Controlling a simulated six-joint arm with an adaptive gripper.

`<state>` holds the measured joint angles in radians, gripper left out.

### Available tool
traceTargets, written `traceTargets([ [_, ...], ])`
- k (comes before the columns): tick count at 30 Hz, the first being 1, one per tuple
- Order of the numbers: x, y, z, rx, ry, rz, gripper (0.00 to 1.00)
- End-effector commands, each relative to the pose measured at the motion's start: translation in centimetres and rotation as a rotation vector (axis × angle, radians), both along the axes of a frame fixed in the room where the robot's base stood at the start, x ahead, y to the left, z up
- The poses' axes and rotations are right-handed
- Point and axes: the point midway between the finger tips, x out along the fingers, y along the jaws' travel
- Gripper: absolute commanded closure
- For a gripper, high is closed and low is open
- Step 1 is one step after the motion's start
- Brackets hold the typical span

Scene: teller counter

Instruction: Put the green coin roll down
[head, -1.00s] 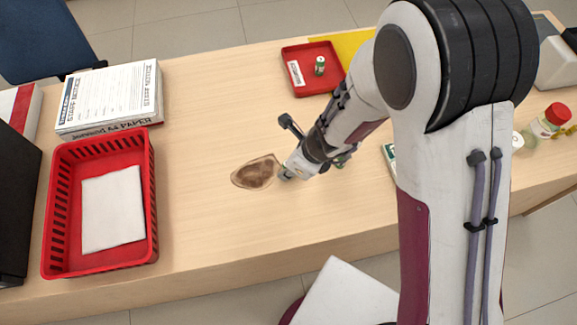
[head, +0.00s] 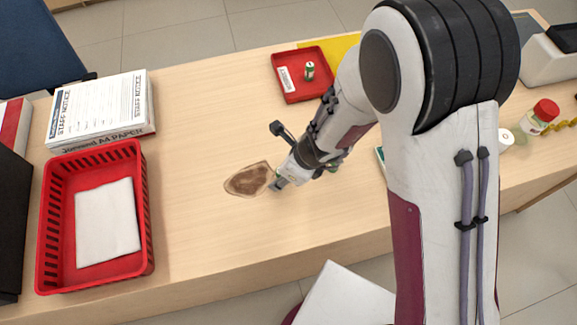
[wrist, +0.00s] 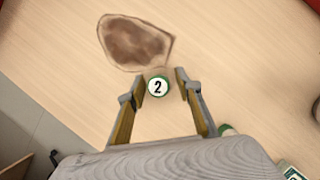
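A green coin roll (wrist: 158,87) with a white end marked "2" shows in the wrist view, end towards the camera. It is between the fingertips of my gripper (wrist: 160,80), with a narrow gap on each side, so the fingers look open around it. In the head view my gripper (head: 276,185) is low over the wooden counter, just right of a brown stain (head: 248,180). The roll is hardly visible there. Whether its lower end touches the counter is hidden.
A red tray (head: 284,98) at the back holds another small green-and-white roll (head: 309,71). A red basket (head: 147,215) with white paper and a paper pack (head: 103,110) are at left. A red-lidded jar (head: 541,116) is at right. The counter between basket and stain is clear.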

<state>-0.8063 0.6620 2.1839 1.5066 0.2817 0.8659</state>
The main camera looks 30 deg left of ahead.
Motion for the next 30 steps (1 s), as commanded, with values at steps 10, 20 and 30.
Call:
traceTargets([
  [10, 0.1, -0.7, 1.8, 0.002, -0.002, 0.0, 0.66],
  [20, 0.5, -1.4, 3.7, 0.002, -0.002, -0.001, 0.66],
  [30, 0.7, -2.3, 5.9, 0.003, 0.0, -0.001, 0.66],
])
